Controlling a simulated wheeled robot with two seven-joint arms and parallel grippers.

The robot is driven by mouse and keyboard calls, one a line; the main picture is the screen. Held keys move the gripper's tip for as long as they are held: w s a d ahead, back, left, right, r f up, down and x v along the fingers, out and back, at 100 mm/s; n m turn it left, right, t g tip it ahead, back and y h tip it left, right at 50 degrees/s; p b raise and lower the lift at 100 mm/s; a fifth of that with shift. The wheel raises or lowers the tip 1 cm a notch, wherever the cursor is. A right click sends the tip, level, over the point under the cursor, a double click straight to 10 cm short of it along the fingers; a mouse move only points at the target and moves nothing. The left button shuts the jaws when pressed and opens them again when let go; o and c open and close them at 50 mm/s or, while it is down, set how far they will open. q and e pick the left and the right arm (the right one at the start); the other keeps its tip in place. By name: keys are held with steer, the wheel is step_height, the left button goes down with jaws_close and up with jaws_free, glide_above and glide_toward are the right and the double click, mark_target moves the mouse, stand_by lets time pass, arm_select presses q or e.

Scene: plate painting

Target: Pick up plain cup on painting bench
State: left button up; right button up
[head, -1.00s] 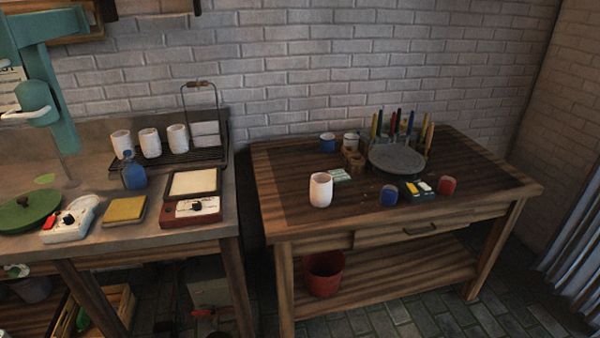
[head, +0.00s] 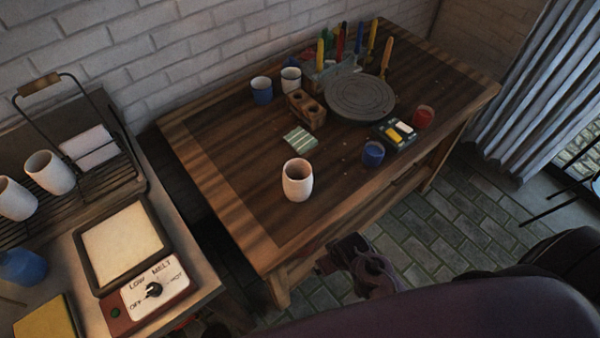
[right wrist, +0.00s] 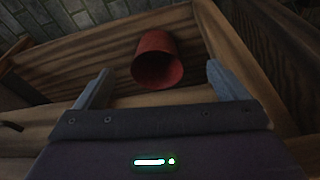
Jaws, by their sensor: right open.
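The plain cup (head: 297,180) is white and stands upright near the front edge of the wooden painting bench (head: 262,240) in the head view. My right gripper (head: 368,268) is low in front of the bench's front edge, below and to the right of the cup, and apart from it. In the right wrist view the open fingers of my right gripper (right wrist: 160,85) are empty and face the bench's lower part. The cup does not show in that view. My left gripper is not in view.
A blue cup (head: 373,153), a paint set (head: 396,134) and a red cup (head: 423,117) stand right of the plain cup. A grey turntable (head: 360,97) and a wooden block (head: 306,110) are behind. A red bucket (right wrist: 158,62) is on the lower shelf.

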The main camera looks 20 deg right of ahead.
steer(key=w+r+t+p, duration=0.15)
steer(key=w+r, duration=0.25)
steer(key=r, duration=1.1)
steer(key=n+t+y+p, duration=0.2)
steer(key=p, duration=0.1)
glide_toward(298, 172)
steer(key=a+f, duration=0.1)
steer(key=w+a+f, duration=0.1)
steer(key=a+f+b, duration=0.1)
steer(key=shift+w+f, duration=0.35)
steer(key=shift+w, duration=0.05)
steer(key=shift+c, duration=0.4)
steer(key=c, duration=1)
steer(key=shift+r, duration=0.1)
steer(key=shift+c, duration=0.7)
steer(key=shift+r, duration=0.1)
